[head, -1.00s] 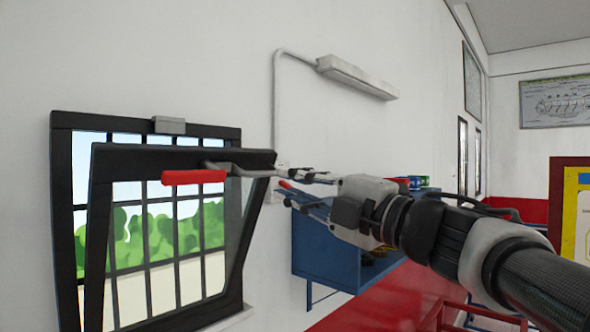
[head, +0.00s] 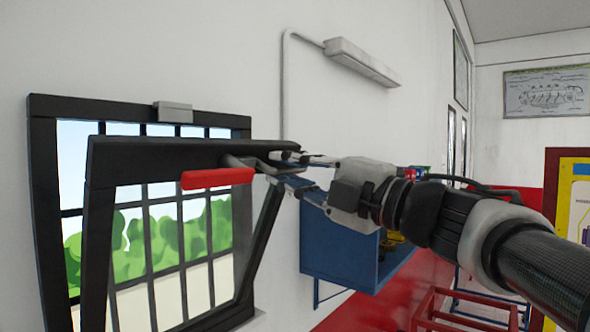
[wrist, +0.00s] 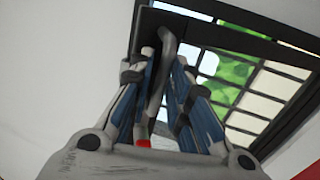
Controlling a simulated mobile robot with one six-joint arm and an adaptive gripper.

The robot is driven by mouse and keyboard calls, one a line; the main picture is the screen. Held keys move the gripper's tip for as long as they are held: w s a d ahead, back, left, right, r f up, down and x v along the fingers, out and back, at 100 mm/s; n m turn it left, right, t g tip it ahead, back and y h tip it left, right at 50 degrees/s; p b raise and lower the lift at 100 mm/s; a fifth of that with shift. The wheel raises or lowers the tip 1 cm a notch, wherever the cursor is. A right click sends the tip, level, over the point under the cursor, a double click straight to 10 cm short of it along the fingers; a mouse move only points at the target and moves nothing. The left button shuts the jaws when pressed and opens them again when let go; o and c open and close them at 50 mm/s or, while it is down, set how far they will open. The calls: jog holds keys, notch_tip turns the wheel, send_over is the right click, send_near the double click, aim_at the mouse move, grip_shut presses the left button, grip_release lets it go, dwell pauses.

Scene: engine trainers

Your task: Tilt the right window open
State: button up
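The black-framed window (head: 40,150) is on the white wall at the left. Its sash (head: 130,160) leans inward at the top, away from the frame. A handle with a red grip (head: 217,178) and a grey stem sits on the sash's top bar. My gripper (head: 284,172) is at the right end of that bar, its fingers spread apart. In the wrist view, the grey stem (wrist: 168,48) runs between the fingers of my gripper (wrist: 164,62), and a bit of red shows below. Whether the fingers touch the stem is unclear.
A blue wall shelf (head: 335,255) with small items is right of the window, behind my arm. A red metal frame (head: 430,318) stands at the lower right. A yellow-and-red board (head: 565,200) is at the right edge. A lamp (head: 362,62) hangs above.

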grip_shut()
dwell(0.4)
jog(key=w+a+r+p, duration=0.1)
jog(key=p, duration=0.1)
jog(key=w+a+p, duration=0.1)
jog(key=p, duration=0.1)
jog(key=shift+a+r+g+h, duration=0.25)
jog(key=shift+r+g+h, duration=0.05)
jog(key=shift+r+h, duration=0.1)
jog(key=shift+s+f, duration=0.1)
jog(key=shift+f, duration=0.05)
jog(key=shift+d, duration=0.1)
